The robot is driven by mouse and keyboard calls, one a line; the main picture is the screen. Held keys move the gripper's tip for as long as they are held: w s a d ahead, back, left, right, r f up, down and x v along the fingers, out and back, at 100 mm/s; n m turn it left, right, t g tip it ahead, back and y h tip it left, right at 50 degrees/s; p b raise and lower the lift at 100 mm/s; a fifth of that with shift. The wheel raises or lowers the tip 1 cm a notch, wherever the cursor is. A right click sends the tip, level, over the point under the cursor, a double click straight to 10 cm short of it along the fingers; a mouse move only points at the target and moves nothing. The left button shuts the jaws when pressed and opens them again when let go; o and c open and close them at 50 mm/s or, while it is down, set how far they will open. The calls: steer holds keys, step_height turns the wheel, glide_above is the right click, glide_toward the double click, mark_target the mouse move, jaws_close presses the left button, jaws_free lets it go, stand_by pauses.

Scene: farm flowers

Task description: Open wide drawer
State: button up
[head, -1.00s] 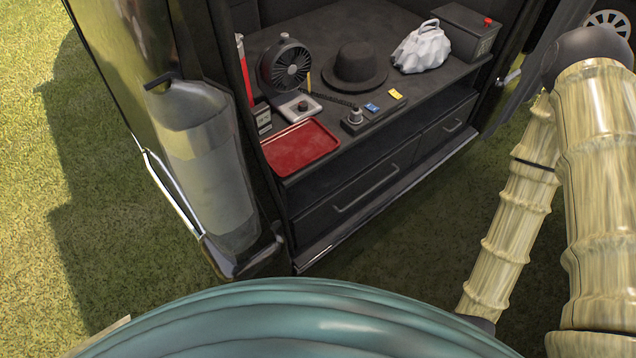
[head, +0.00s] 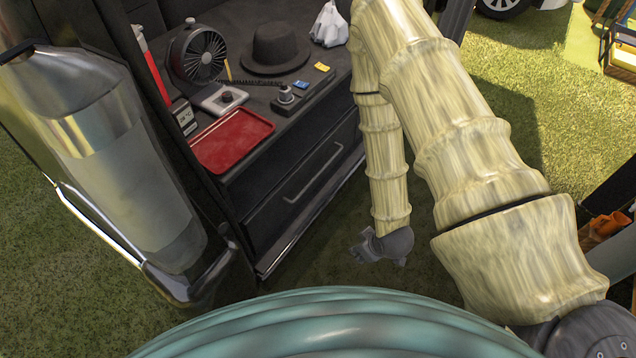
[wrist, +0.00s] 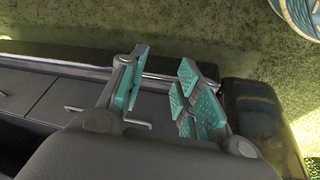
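The wide drawer (head: 290,205) is the dark left drawer front below the worktop, and it is closed. Its long bar handle (head: 312,172) shows in the head view. In the wrist view, the drawer front (wrist: 158,108) lies behind my fingers, and the left finger covers the middle of the handle (wrist: 137,124). My gripper (wrist: 163,60) is open with teal pads and a clear gap, holding nothing. In the head view, the grey end of my arm is low, in front of and right of the drawer; the fingers cannot be made out there.
A red tray (head: 232,140), a fan (head: 200,58) and a black hat (head: 275,45) sit on the worktop (head: 255,95). Grass lies open in front of the drawers.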

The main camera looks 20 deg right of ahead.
steer(key=w+d+f+n+t+y+b, duration=0.1)
steer(key=w+f+n+t+b, duration=0.2)
steer(key=w+b, duration=0.35)
steer(key=w+d+f+n+t+y+b, duration=0.1)
steer(key=w+f+n+t+b, duration=0.2)
steer(key=w+b, duration=0.4)
steer(key=n+t+y+b, duration=0.2)
steer(key=n+y+b, duration=0.5)
steer(key=n+b, duration=1.05)
glide_toward(319, 172)
steer(key=shift+w+a+f+m+b, duration=0.45)
steer(key=shift+w+a+b, duration=0.55)
steer(key=shift+w+b, duration=0.25)
steer(key=shift+w+a+f+m+b, duration=0.45)
steer(key=shift+w+a+b, duration=0.6)
steer(key=shift+w, duration=0.3)
steer(key=shift+w+a+f+m+b, duration=0.45)
steer(key=shift+w+a+b, duration=0.45)
steer(key=shift+w+b, duration=0.3)
jaws_close()
